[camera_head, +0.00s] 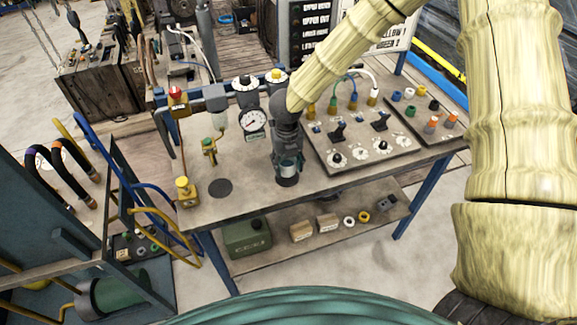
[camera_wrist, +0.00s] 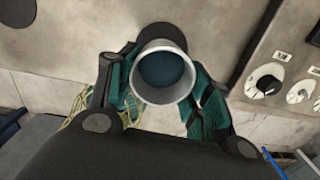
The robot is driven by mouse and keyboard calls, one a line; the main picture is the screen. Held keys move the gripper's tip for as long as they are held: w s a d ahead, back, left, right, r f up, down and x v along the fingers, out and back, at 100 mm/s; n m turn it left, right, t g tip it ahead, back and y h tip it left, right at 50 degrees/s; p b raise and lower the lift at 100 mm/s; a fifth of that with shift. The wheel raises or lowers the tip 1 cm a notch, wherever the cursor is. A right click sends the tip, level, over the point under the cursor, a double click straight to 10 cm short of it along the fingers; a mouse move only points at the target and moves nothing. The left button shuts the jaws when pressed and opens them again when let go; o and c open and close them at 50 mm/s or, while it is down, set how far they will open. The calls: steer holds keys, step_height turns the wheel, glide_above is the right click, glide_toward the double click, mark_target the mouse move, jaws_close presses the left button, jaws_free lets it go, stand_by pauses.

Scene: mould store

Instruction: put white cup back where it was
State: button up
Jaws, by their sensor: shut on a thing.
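The white cup (camera_wrist: 166,95) is between the two teal-padded fingers of my gripper (camera_wrist: 164,84) in the wrist view. Its round mouth faces the camera and its inside looks dark blue. In the head view my gripper (camera_head: 287,150) points down over the table, shut on the cup, which shows only in part between the fingers. A dark round disc (camera_wrist: 168,33) lies on the table just behind the cup in the wrist view, partly covered by it. I cannot tell whether the cup touches the table.
A second dark disc (camera_head: 220,187) lies bare to the left. A control panel with knobs (camera_head: 360,153) is close on the right. A pressure gauge (camera_head: 253,121), valves and a yellow-capped block (camera_head: 187,192) stand left and behind. The front table strip is clear.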

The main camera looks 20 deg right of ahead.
mark_target(288, 170)
steer(key=shift+d+f+p, duration=0.1)
steer(key=shift+f+p, duration=0.75)
steer(key=shift+f, duration=0.9)
steer(key=shift+f, duration=0.2)
steer(key=o, duration=1.2)
steer(key=shift+r, duration=0.1)
steer(key=shift+r, duration=0.1)
step_height(288, 170, up, 12)
steer(key=b, duration=0.3)
steer(key=shift+s+b, duration=0.15)
steer(key=shift+b, duration=0.25)
